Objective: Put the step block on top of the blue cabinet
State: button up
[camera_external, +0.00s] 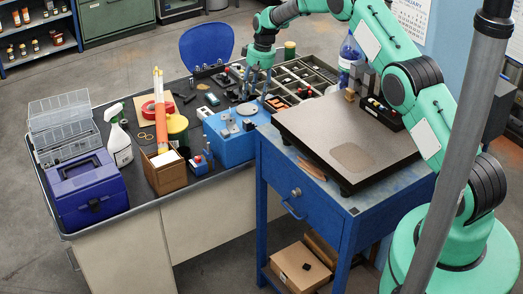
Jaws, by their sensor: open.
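My gripper (257,92) points down over the back middle of the dark bench, its fingers apart, behind a blue box with round parts on top (235,146). I see nothing held between the fingers, though the view there is small. The blue cabinet (305,205) with a drawer stands at the right of the bench and carries a dark flat plate (372,155). I cannot tell for sure which thing is the step block. Grey blocks of differing heights (369,80) stand behind the plate, and small metal parts near my gripper are too small to make out.
A divided tray (303,75) of parts lies right of my gripper. A wooden box with tall rolls (165,173), a spray bottle (119,145) and a blue toolbox (88,195) crowd the bench's left. A blue chair (206,46) stands behind. The plate's middle is clear.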

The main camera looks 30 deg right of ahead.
jog(key=shift+r, duration=0.1)
jog(key=s+a+r+t, duration=0.1)
jog(key=s+r, duration=0.5)
jog(key=r, duration=0.4)
jog(key=s+a+r, duration=0.1)
jog(key=s+r, duration=0.4)
jog(key=r, duration=0.6)
jog(key=s+r+t, duration=0.1)
jog(key=s+r, duration=0.5)
jog(key=r, duration=0.4)
jog(key=s+a+r, duration=0.1)
jog(key=s+r, duration=0.4)
jog(key=s, duration=0.3)
jog(key=s+a+r, duration=0.1)
jog(key=s+r, duration=0.5)
jog(key=s, duration=0.3)
jog(key=s+f+t+h, duration=0.1)
jog(key=s+t, duration=0.1)
jog(key=s, duration=3)
jog(key=shift+f+t, duration=0.2)
jog(key=shift+t, duration=0.1)
